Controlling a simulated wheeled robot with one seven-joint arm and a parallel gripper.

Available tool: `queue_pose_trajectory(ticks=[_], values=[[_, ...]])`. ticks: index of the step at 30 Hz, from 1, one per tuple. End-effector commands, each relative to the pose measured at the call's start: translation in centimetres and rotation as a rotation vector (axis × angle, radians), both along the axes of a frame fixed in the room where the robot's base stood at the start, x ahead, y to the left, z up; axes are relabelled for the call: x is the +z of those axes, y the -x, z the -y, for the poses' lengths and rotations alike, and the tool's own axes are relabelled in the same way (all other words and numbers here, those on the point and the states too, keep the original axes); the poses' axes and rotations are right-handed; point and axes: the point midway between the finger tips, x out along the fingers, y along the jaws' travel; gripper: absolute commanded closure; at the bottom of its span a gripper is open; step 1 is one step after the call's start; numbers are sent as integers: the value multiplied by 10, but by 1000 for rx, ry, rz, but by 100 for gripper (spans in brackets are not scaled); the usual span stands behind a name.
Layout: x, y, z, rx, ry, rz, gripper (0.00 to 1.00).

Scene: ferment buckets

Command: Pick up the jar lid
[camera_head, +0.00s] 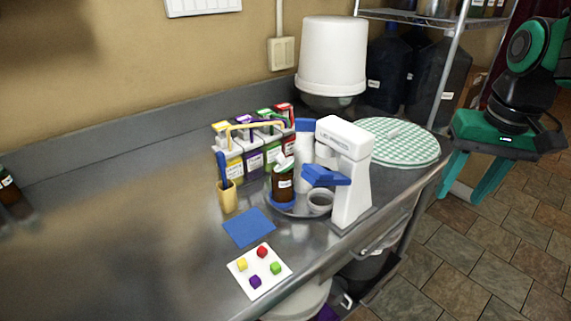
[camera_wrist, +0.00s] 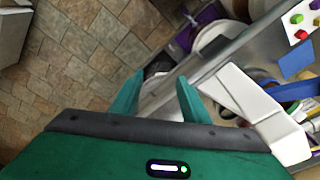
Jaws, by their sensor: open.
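A brown jar (camera_head: 283,188) stands on a round metal tray on the steel counter, with something blue at its base. A pale piece (camera_head: 284,163) shows at its top; I cannot tell whether it is the jar lid. My gripper (camera_head: 462,197) is open and empty, pointing down over the floor to the right of the counter, well away from the jar. Its green fingers (camera_wrist: 161,75) also show spread in the wrist view, where no jar lid can be made out.
A white dispenser stand (camera_head: 350,175) with a blue lever is between my gripper and the jar. A small grey bowl (camera_head: 320,201) sits beside it. Several colored cartons (camera_head: 253,150) stand behind. A checkered round mat (camera_head: 400,142) lies behind right.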

Motion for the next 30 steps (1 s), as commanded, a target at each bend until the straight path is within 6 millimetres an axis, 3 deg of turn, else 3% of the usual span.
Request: queue_pose_trajectory(ticks=[1, 6, 10, 13, 17, 21, 30], values=[[25, -21, -23, 66, 9, 37, 58], [90, -58, -95, 234, 14, 123, 58], [128, -72, -150, 380, 11, 177, 58], [144, -83, -189, 527, 8, 207, 58], [140, -103, -227, 748, 5, 230, 58], [121, -123, -255, 960, 2, 246, 58], [79, -152, -288, 1280, -10, 279, 58]])
